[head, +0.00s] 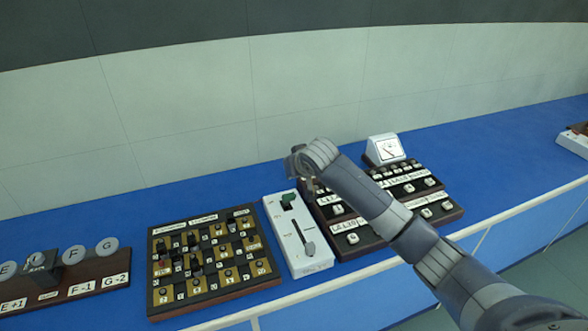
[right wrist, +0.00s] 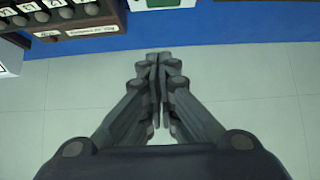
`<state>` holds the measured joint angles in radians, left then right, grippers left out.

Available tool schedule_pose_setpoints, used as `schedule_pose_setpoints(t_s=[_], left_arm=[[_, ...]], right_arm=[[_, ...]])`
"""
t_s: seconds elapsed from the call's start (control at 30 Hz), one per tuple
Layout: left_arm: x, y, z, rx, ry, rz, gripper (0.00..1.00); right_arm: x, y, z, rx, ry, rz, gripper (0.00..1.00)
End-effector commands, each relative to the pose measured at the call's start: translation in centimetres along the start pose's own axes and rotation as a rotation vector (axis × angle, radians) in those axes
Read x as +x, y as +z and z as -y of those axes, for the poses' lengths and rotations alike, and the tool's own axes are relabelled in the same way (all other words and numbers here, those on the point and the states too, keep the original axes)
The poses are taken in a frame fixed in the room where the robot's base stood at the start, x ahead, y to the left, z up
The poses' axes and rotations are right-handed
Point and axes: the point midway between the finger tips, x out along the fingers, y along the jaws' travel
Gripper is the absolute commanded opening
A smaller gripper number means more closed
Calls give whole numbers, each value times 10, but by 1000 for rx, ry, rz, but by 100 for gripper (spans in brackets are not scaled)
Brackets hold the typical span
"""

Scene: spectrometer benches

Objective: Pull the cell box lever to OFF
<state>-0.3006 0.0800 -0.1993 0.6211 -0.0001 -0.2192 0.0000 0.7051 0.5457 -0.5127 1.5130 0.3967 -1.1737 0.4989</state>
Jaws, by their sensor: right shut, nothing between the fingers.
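The white cell box (head: 282,232) stands on the blue bench in the head view, a narrow panel with a slot. The small labels are too blurred to read. My right gripper (head: 297,166) is above the far end of the box, apart from the lever. In the right wrist view its fingers (right wrist: 158,62) are shut and empty. An edge of a white box with a green patch (right wrist: 160,4) shows at the top there. My left gripper is not in view.
A gold and black knob board (head: 212,259) stands left of the box. A dark panel with white labels and knobs (head: 434,211) and a white meter (head: 384,149) stand right, partly behind my right arm. A brown panel with round discs (head: 72,288) is far left. A white rail (head: 350,266) edges the bench.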

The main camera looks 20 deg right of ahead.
Motion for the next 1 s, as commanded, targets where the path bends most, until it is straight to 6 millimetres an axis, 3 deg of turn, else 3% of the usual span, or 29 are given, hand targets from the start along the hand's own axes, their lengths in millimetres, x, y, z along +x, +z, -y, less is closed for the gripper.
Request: schedule_pose_setpoints(t_s=[0.13,0.33,0.57,1.0], left_arm=[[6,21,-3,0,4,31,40],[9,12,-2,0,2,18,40],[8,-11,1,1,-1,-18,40],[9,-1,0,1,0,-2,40]], right_arm=[[-20,-1,0,-1,0,-4,0],[-35,-2,0,0,0,-1,0],[-38,-2,0,0,0,0,0],[-37,-2,0,0,0,-1,0]])
